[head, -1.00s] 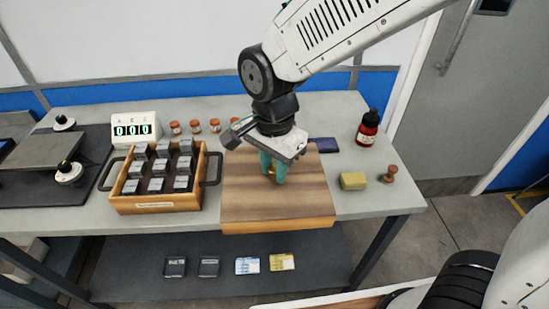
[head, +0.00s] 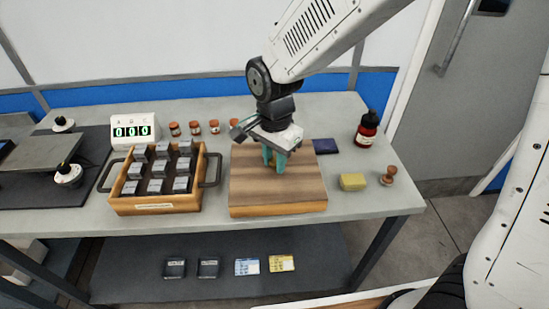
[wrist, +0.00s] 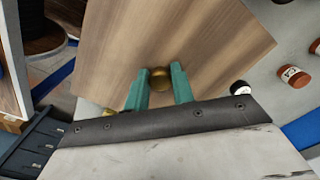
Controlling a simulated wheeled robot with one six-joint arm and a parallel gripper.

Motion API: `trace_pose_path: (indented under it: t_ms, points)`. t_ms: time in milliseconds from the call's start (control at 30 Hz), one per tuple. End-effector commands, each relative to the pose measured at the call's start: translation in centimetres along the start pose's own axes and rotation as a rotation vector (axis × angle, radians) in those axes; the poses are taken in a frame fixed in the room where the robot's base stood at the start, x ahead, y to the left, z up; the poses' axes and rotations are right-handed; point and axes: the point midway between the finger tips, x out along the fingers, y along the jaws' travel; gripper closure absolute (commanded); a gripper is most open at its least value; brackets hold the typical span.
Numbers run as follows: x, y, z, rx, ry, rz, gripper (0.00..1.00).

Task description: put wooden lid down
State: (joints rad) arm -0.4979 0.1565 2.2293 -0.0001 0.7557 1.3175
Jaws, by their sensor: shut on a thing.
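The wooden lid (head: 250,186) is a flat brown square board with a light wood side below it, at the middle of the bench. My gripper (head: 275,164) is over the lid with its green fingers pointing down. In the wrist view my gripper (wrist: 159,82) is shut on the round brass knob (wrist: 159,74) of the lid, whose wood grain also shows in the wrist view (wrist: 190,35). The lid looks level. I cannot tell whether it touches the bench or what lies under it.
A wooden tray (head: 153,208) of grey blocks stands close on the left. A yellow block (head: 353,182), a wooden stamp-like piece (head: 387,176) and a red bottle (head: 367,128) stand on the right. Small jars (head: 194,128) line the back beside a counter display (head: 135,130). A dark pad (head: 326,146) lies behind.

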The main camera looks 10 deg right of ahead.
Motion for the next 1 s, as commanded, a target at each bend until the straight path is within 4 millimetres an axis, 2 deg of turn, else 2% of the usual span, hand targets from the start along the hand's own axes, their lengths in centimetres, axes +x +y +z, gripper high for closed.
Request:
trace_pose_path:
  t_ms: [67,100,133,167,433,567,1000]
  points:
    - [0.2,0.0,0.0,0.0,0.0,0.0,1.0]
    - [0.2,0.0,0.0,0.0,0.0,0.0,0.64]
    - [0.2,0.0,0.0,0.0,0.0,0.0,0.56]
    - [0.2,0.0,0.0,0.0,0.0,0.0,0.54]
    - [0.1,0.0,0.0,0.0,0.0,0.0,0.54]
    - [-0.9,0.0,0.0,0.0,0.001,-0.002,0.54]
    - [-9.7,0.0,0.0,0.0,0.001,-0.003,0.54]
